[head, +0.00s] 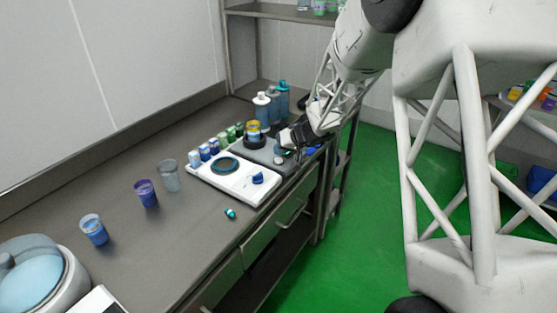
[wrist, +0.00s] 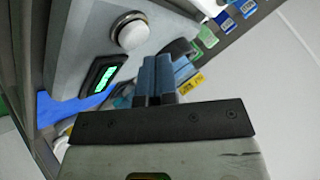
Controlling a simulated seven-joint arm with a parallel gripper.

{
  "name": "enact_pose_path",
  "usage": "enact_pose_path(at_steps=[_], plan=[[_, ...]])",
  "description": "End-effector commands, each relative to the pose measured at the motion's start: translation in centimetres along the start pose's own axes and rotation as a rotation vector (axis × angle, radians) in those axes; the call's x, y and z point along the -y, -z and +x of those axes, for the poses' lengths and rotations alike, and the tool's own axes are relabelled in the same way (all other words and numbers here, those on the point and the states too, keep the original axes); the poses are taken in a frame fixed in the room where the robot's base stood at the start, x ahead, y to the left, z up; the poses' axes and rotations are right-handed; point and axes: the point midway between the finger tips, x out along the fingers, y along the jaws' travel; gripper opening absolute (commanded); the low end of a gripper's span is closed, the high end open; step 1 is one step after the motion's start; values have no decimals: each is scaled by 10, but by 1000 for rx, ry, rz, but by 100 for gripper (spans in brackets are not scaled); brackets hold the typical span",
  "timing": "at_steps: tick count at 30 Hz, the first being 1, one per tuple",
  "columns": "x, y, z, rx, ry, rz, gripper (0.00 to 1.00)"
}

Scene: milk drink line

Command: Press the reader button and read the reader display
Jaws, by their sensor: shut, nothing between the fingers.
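The reader is a grey box (head: 262,154) at the far end of the counter, with a jar with a yellow band (head: 253,131) on its round dark pad. In the wrist view the reader's grey housing (wrist: 75,45) fills the upper left. Its round white button (wrist: 130,33) has a metal ring. Beside the button is a dark display (wrist: 104,73) with lit green characters, too small and slanted to read. My gripper (wrist: 160,70) is shut and empty, its blue-grey fingertips close to the button. They appear apart from it. In the head view my gripper (head: 286,145) is over the reader's right side.
A white device (head: 235,182) with a round dark pad stands in front of the reader. Several small bottles (head: 214,146) line its back edge, and tall bottles (head: 272,105) stand behind. Cups (head: 146,193) stand to the left. The front middle of the counter is mostly clear.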

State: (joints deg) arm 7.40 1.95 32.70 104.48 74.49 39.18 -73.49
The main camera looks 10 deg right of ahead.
Motion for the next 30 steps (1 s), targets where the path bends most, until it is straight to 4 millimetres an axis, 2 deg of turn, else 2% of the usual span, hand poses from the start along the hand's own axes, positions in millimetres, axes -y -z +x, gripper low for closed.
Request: enact_pose_path(at_steps=[30], plan=[[-4, -4, 6, 0, 0, 0, 0]])
